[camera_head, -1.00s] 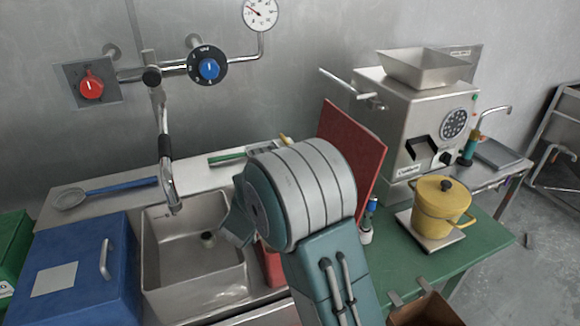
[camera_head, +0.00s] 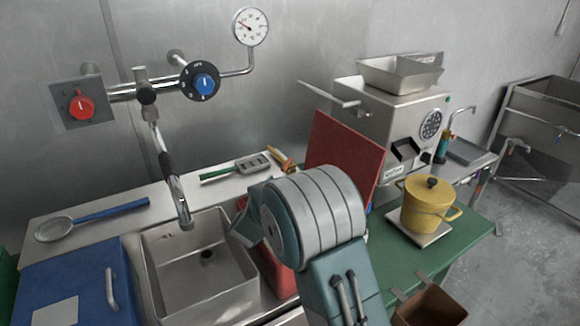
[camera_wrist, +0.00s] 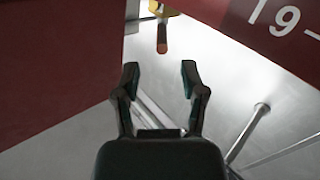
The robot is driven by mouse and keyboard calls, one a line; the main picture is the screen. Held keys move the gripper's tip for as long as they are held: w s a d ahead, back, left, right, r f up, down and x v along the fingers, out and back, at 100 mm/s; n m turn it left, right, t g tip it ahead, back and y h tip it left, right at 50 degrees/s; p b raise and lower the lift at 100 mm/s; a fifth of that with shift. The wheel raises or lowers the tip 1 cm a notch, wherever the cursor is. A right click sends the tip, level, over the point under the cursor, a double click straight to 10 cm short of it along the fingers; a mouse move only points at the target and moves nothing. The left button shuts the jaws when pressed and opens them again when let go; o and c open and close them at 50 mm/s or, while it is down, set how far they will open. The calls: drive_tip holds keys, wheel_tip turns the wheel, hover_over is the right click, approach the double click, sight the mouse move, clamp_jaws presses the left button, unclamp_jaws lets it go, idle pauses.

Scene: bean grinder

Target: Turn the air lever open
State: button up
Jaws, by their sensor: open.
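No part in view is marked as the air lever. A metal lever with a rod (camera_head: 335,96) sticks out from the left side of the bean grinder (camera_head: 400,120) in the head view. My gripper (camera_wrist: 160,70) is open and empty in the wrist view. Its two dark fingers stand apart over a grey metal surface (camera_wrist: 75,125). A small yellow piece with a brown tip (camera_wrist: 162,35) lies beyond the fingertips, not touching them. In the head view my arm's round joint hides most of the gripper.
A red board (camera_head: 345,150) leans by the grinder. The sink (camera_head: 205,265) is at lower left. Red surfaces flank the gripper at left (camera_wrist: 50,60) and upper right (camera_wrist: 265,30), the latter marked "19-".

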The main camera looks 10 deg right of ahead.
sight(289, 160)
drive_tip(key=x, duration=0.7)
drive_tip(key=shift+w+a, duration=0.1)
drive_tip(key=shift+w, duration=0.3)
drive_tip(key=shift+w+d, duration=0.15)
drive_tip(key=shift+d, duration=0.1)
drive_tip(key=shift+c, duration=0.4)
